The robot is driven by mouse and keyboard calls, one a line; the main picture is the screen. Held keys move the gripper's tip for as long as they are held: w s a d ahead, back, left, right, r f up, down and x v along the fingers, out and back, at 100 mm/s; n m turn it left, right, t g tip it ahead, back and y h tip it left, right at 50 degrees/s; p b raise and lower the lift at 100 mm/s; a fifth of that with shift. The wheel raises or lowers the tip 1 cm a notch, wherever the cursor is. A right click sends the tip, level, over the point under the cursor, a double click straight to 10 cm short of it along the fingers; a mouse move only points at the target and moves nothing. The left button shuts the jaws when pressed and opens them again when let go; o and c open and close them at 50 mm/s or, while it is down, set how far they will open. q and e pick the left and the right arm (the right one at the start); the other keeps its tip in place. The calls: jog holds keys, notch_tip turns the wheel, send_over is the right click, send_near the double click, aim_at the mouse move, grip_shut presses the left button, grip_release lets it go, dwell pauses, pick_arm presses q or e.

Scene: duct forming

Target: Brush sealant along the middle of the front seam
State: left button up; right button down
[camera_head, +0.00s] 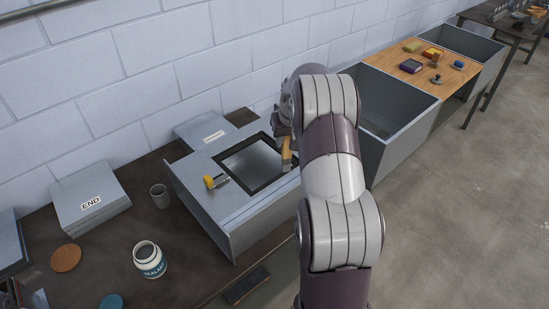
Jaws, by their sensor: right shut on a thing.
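My right gripper (285,131) is shut on a brush (287,153) and holds it over the right side of the grey metal duct piece (208,197). The brush has a tan part pointing down by the dark-rimmed square opening (252,162). I cannot tell whether its tip touches the metal. My own arm hides the duct's right end, and I cannot make out the front seam clearly. The open white jar labelled SEALANT (149,262) stands on the dark bench at the left front. My left gripper is not in view.
A yellow-handled tool (215,181) lies on the duct top. A grey cup (158,196), a stack of panels marked END (90,205) and a round wooden disc (66,257) are at left. Open grey bins (399,95) and a wooden board with small items (405,53) are at right.

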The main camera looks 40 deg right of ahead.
jog(key=shift+w+a+t, duration=0.1)
jog(key=shift+a+t, duration=0.05)
jog(key=shift+t, duration=0.15)
jog(key=shift+n, duration=0.3)
jog(key=shift+s, duration=0.3)
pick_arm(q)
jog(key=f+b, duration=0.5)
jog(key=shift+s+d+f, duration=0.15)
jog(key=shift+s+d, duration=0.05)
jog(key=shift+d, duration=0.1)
pick_arm(e)
jog(key=a+f, duration=0.3)
jog(key=a, duration=0.4)
jog(key=s+a+f, duration=0.1)
jog(key=a+f, duration=0.2)
jog(key=a, duration=0.5)
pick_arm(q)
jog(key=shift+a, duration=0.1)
